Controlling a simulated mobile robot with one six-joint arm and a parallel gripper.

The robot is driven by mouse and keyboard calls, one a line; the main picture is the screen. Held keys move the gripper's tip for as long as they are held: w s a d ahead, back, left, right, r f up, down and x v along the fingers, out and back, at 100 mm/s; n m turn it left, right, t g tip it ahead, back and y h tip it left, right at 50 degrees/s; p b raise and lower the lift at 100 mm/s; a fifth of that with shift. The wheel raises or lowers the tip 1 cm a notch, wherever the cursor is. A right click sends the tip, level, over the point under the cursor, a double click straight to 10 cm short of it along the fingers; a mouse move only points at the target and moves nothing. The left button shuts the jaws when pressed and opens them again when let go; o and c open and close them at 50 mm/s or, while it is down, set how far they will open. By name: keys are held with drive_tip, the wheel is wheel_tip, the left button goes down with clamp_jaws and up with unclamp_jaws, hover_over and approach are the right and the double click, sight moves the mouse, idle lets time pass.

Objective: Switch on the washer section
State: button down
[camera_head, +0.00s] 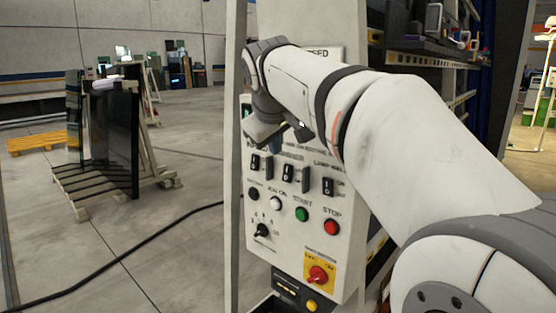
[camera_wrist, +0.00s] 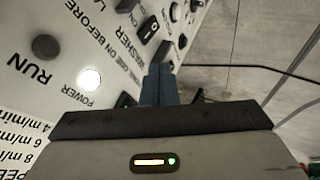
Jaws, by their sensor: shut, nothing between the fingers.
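The white control panel (camera_head: 290,215) stands in front of me in the head view. It carries a row of black rocker switches, left (camera_head: 258,164), middle (camera_head: 289,174) and right (camera_head: 328,187). In the wrist view, the word WASHER is by a black rocker switch (camera_wrist: 150,28); I cannot tell for sure which head-view switch this is. My gripper (camera_wrist: 159,70) is shut and empty, its blue-grey fingers pointing towards the panel beside that switch and partly covering the lettering. Contact cannot be told. In the head view, my arm hides the panel's upper part.
A white lamp (camera_wrist: 88,78) is lit by POWER. The RUN lamp (camera_wrist: 46,46) is dark.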

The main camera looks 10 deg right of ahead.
drive_tip(key=r, duration=0.1)
drive_tip(key=s+r, duration=0.1)
drive_tip(key=r, duration=0.1)
drive_tip(key=s+r, duration=0.1)
drive_tip(key=shift+s+d+r, duration=0.15)
drive_tip(key=shift+d+r, duration=0.15)
drive_tip(key=shift+r, duration=0.05)
drive_tip(key=s+f+m+g, duration=0.1)
drive_tip(key=s+f+m, duration=0.1)
drive_tip(key=s+f, duration=0.5)
drive_tip(key=s+f+m+g+y, duration=0.1)
drive_tip(key=s+f+g, duration=0.1)
drive_tip(key=s+f, duration=0.6)
drive_tip(key=s+f+m+g+y, duration=0.1)
drive_tip(key=s+f, duration=0.7)
drive_tip(key=f, duration=1)
drive_tip(key=shift+d+f+m, duration=0.2)
drive_tip(key=shift+d+m, duration=0.25)
drive_tip(key=shift+m, duration=0.35)
